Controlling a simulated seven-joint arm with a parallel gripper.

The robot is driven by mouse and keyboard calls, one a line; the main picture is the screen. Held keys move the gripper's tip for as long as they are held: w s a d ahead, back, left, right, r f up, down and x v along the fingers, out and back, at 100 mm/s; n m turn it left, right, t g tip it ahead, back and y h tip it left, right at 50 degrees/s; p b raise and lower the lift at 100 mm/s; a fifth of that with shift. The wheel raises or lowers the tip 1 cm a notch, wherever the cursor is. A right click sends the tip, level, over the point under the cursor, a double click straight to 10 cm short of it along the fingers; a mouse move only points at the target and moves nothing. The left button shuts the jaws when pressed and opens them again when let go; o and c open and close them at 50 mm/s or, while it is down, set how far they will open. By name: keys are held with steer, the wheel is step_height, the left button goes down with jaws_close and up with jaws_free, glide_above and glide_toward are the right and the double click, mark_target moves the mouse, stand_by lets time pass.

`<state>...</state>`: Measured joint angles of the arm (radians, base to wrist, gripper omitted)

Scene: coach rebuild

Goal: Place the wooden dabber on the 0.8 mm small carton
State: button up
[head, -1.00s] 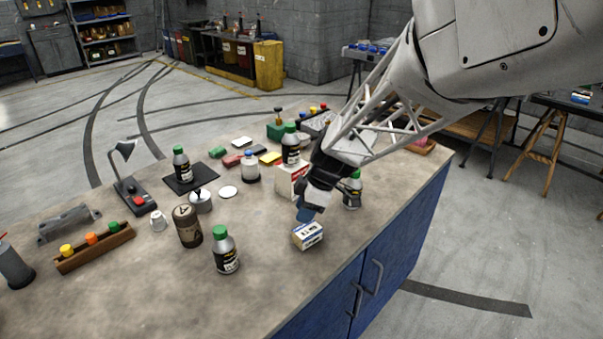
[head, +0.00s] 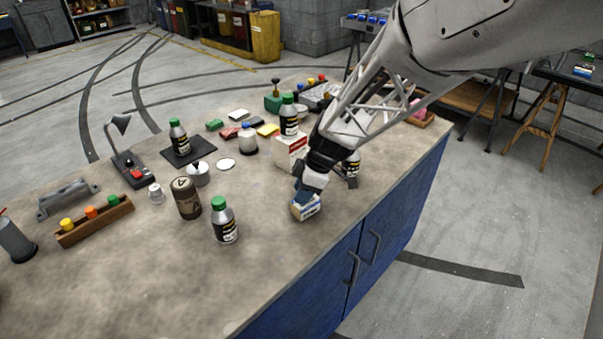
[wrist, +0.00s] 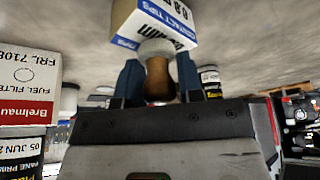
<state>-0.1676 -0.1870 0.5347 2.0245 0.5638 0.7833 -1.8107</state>
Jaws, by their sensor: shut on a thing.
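The small carton (head: 306,209) stands on the bench near its front edge, white and blue with a tan side. It also shows at the top of the wrist view (wrist: 170,22), where its "contact tips" print appears upside down. My gripper (head: 303,195) is directly over the carton and hides part of its top. In the wrist view its blue fingers (wrist: 159,72) are shut on the wooden dabber (wrist: 158,80), which has a brown wooden body and a pale rounded end. The pale end overlaps the carton's edge in view; I cannot tell whether they touch. The dabber is hidden in the head view.
A red-and-white fuel filter box (head: 290,152) and a dark bottle (head: 352,165) stand close behind my gripper. A green-capped bottle (head: 224,222) and a brown canister (head: 186,198) stand to the left.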

steer(key=shift+f, duration=0.15)
steer(key=o, duration=0.9)
steer(key=v, duration=1.2)
stand_by(0.3)
steer(key=s+d+r+m+t+h, duration=0.1)
steer(key=s+d+m, duration=0.3)
steer(key=s+m, duration=0.2)
steer(key=s+d+r+m+h, duration=0.2)
steer(key=s+d+m, duration=0.2)
steer(key=s, duration=0.7)
steer(key=s+d+r+m+t+h, duration=0.1)
steer(key=s+d+m, duration=0.3)
steer(key=s+m, duration=0.4)
steer(key=shift+s+r+t+h, duration=0.3)
steer(key=shift+s+r, duration=0.3)
steer(key=shift+s, duration=0.15)
